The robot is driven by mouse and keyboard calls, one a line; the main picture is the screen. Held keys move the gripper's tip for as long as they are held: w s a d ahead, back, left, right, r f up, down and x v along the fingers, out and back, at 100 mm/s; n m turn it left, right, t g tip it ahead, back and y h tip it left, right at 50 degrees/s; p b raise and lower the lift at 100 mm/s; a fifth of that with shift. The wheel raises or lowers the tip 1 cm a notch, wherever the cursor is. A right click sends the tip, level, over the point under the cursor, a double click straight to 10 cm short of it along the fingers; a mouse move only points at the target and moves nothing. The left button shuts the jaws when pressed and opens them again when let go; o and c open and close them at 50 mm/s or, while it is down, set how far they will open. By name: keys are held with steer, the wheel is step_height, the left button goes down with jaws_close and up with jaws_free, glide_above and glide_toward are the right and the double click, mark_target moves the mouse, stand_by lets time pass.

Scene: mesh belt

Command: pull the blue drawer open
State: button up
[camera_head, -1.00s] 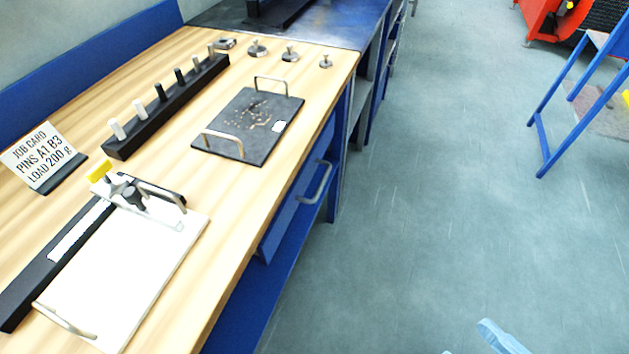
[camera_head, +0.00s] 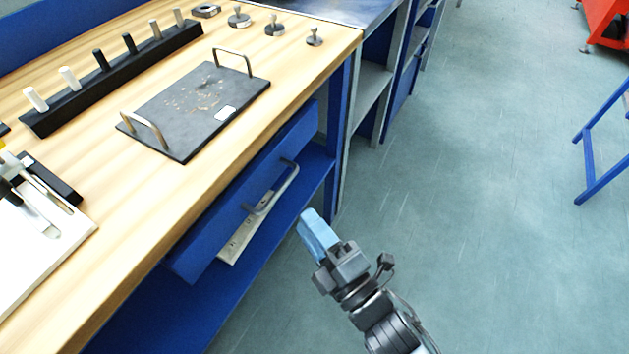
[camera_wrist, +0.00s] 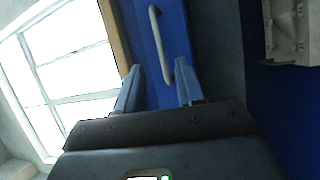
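The blue drawer (camera_head: 215,222) is set under the front edge of the wooden bench and looks closed. Its grey bar handle (camera_head: 275,190) stands out from the front. My gripper (camera_head: 308,222), with blue fingers, is to the right of the handle and apart from it in the head view. In the wrist view the two fingers (camera_wrist: 158,75) are spread with nothing gripped. There the drawer front (camera_wrist: 178,30) and handle (camera_wrist: 158,35) lie ahead, and the handle's near end shows in the gap between the fingers.
A pale socket strip (camera_head: 245,232) sits below the drawer. On the bench (camera_head: 95,190) are a dark plate with two handles (camera_head: 175,115), a black pin rack (camera_head: 80,105) and several small weights.

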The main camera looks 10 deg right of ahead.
mark_target(282, 187)
steer(key=shift+n, duration=0.4)
steer(key=x, duration=0.9)
steer(key=shift+w+r+p, duration=0.1)
steer(key=shift+w+p, duration=0.2)
steer(key=shift+p, duration=0.05)
jaws_close()
